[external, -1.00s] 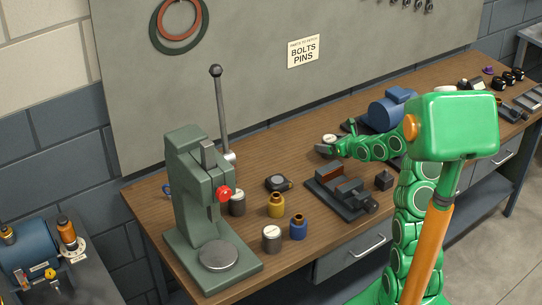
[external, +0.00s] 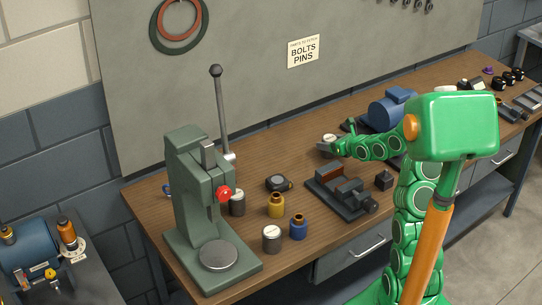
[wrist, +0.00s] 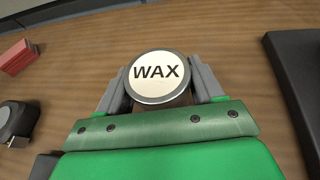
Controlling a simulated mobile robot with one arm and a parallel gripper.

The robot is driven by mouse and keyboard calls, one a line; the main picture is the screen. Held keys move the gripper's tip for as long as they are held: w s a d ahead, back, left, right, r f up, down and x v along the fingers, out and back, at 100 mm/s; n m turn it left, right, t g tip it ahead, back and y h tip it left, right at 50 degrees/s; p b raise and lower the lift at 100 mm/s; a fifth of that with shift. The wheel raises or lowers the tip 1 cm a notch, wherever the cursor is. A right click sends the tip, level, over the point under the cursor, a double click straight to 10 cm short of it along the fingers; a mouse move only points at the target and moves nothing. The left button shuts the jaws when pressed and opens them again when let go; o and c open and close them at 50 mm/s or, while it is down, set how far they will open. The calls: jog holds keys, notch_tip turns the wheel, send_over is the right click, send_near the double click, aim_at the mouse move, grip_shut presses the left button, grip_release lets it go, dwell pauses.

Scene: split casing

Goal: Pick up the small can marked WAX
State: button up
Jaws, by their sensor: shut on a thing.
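The small can marked WAX (wrist: 155,76) has a pale round lid with a dark rim and stands upright between my fingers in the wrist view. In the external view the can (external: 329,138) shows at the end of my arm, over the rear part of the bench. My gripper (wrist: 158,84) is shut on the can, one grey finger on each side of it. Its lower body is mostly hidden, and I cannot tell whether it touches the bench.
The wooden bench (external: 300,150) has clear room left of my gripper. A blue motor (external: 390,110) stands close on the right. A vise (external: 342,190), a tape measure (external: 278,183) and several small cans stand nearer the front. A green press (external: 195,190) stands at the left.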

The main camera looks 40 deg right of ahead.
aim_at(332, 137)
notch_tip(332, 137, up, 10)
jog(key=shift+f, duration=0.1)
dwell(0.4)
